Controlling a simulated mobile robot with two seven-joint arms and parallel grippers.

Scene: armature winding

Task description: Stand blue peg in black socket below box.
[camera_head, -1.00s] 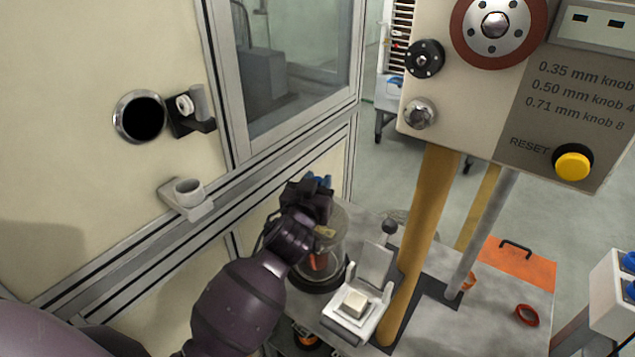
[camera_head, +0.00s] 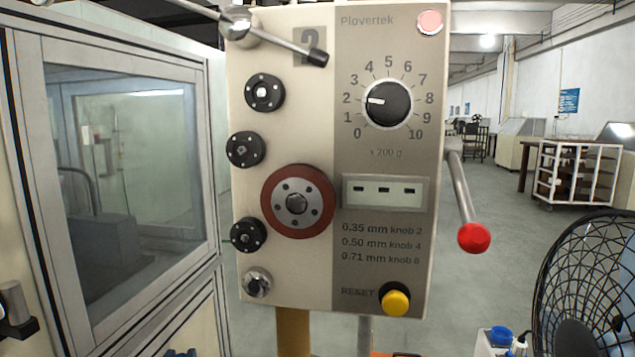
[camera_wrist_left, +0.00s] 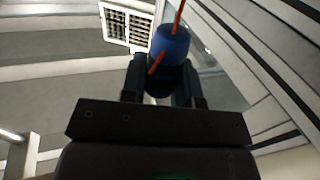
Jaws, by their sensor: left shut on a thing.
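In the left wrist view, my left gripper (camera_wrist_left: 158,78) is shut on a blue peg (camera_wrist_left: 170,44). The peg is a short, rounded blue cylinder, and a thin orange-red strand or rod runs past and above it. In the head view, only a small dark blue bit shows at the bottom edge, where my left gripper (camera_head: 181,353) is; most of it is cut off. The large beige and grey control box (camera_head: 340,150) fills the middle of the head view. The area beneath it is mostly out of frame, and I cannot make out a black socket there. My right gripper is not in view.
A yellow-brown post (camera_head: 293,333) and a thinner grey post (camera_head: 364,335) stand under the box. A lever with a red ball (camera_head: 474,238) juts out at its right. A black fan (camera_head: 590,285) stands at lower right. A windowed cabinet (camera_head: 130,180) bounds the left.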

